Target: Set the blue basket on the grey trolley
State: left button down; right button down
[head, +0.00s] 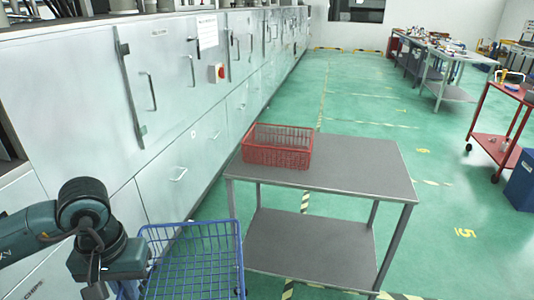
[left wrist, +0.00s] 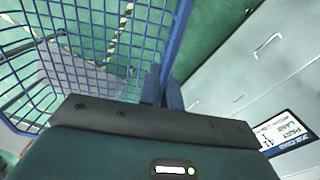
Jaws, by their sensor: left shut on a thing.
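The blue basket (head: 190,225) is an empty-looking wire basket at the bottom of the head view, cut off by the lower edge. My left gripper (head: 125,284) is shut on its left side. In the left wrist view the fingers (left wrist: 164,90) close on the basket's rim, and its blue mesh (left wrist: 95,35) fills the upper left. The grey trolley (head: 355,165) has a flat top and a lower shelf. It stands to the right of and beyond the blue basket. My right gripper is not in view.
A red basket (head: 277,148) occupies the left end of the trolley top; the right part is bare. Pale cabinets (head: 170,120) line the left side. A red trolley (head: 495,145) and a blue bin (head: 522,182) stand at the right. Green floor lies open between.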

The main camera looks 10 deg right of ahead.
aim_at(362, 165)
jog(key=i+z, duration=0.1)
jog(key=z, duration=1.35)
jog(key=i+j, duration=0.15)
jog(key=i, duration=0.2)
jog(key=i+j+z, duration=0.1)
jog(key=i, duration=0.25)
jog(key=i+j, duration=0.2)
jog(key=i, duration=0.85)
